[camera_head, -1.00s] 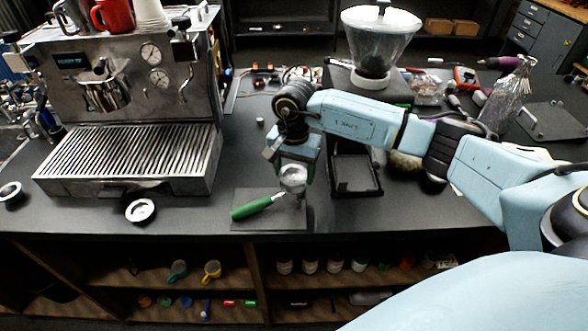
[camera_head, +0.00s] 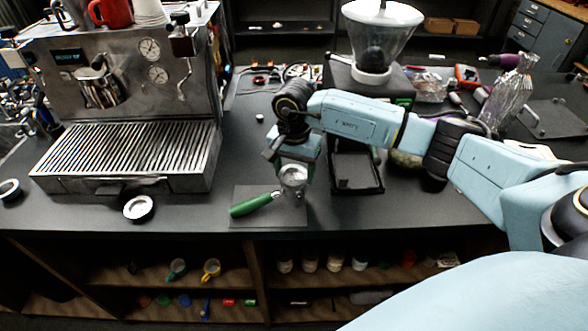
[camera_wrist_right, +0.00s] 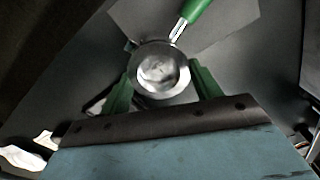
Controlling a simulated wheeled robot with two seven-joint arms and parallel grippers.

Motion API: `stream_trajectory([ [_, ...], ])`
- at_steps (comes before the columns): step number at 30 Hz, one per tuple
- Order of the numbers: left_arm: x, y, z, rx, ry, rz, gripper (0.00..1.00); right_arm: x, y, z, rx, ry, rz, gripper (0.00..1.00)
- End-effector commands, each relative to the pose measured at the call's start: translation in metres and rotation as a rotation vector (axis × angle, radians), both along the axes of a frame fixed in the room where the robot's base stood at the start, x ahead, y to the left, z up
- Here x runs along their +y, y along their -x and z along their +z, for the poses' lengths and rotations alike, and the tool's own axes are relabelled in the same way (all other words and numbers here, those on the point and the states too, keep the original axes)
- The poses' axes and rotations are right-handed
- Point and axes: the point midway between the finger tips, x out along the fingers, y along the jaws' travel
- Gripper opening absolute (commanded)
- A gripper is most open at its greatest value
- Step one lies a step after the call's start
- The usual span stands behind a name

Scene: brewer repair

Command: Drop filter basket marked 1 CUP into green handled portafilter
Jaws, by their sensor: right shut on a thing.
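My right gripper (camera_head: 296,168) points down over the dark mat. It is shut on a round metal filter basket (camera_head: 292,176); in the right wrist view the basket (camera_wrist_right: 160,70) sits between the green fingers. No marking is readable on it. The green handled portafilter (camera_head: 252,205) lies on the mat, its handle pointing to the front left. The handle also shows at the top of the right wrist view (camera_wrist_right: 193,12). The basket covers most of the portafilter's head, so I cannot tell whether it is above it or inside it. My left gripper is not in view.
Another round metal piece (camera_head: 138,207) lies near the counter's front edge, and one more (camera_head: 9,189) at the far left. The espresso machine (camera_head: 125,110) stands at left, the grinder (camera_head: 372,70) behind my right arm. The mat (camera_head: 290,217) has free room in front.

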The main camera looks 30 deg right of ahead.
Motion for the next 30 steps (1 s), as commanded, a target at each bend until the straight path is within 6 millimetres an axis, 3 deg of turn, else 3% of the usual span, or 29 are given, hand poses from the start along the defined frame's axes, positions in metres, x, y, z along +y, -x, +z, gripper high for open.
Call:
stream_trajectory([
  [30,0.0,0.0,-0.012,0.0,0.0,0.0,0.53,0.0,0.0,-0.012,0.0,0.0,0.0,0.41],
])
